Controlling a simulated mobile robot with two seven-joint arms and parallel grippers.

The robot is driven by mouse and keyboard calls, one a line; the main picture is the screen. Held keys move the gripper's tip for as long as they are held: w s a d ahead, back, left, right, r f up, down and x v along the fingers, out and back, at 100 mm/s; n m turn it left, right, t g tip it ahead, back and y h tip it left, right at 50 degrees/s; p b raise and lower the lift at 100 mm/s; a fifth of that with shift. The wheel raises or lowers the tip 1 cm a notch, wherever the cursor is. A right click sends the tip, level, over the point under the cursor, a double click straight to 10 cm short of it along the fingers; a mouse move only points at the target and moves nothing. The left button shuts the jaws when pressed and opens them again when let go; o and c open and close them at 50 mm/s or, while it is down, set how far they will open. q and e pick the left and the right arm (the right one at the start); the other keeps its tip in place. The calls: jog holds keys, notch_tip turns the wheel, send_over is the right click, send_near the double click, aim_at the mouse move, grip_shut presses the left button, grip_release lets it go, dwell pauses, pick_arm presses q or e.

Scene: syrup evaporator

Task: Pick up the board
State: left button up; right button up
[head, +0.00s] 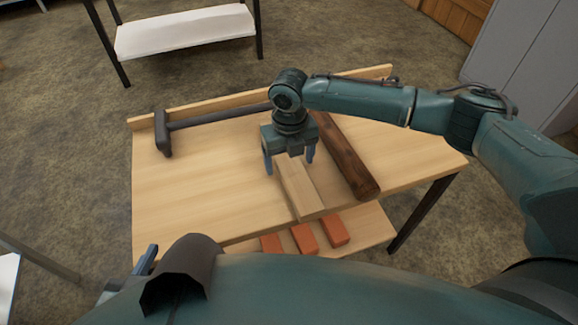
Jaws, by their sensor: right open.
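A pale wooden board (301,194) lies on the wooden table (205,185), its near end close to the table's front edge. My right gripper (289,166) points down over the board's far part, open, with one finger on each side of the board in the picture. I cannot tell whether the fingers touch it.
A dark brown beam (345,160) lies just right of the board. A dark long-handled tool (163,134) lies along the table's back left, near a raised back rail (200,105). Three orange bricks (304,238) sit on the lower shelf. The table's left part is clear.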

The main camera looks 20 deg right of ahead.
jog(key=shift+f, duration=0.1)
jog(key=c, duration=1.2)
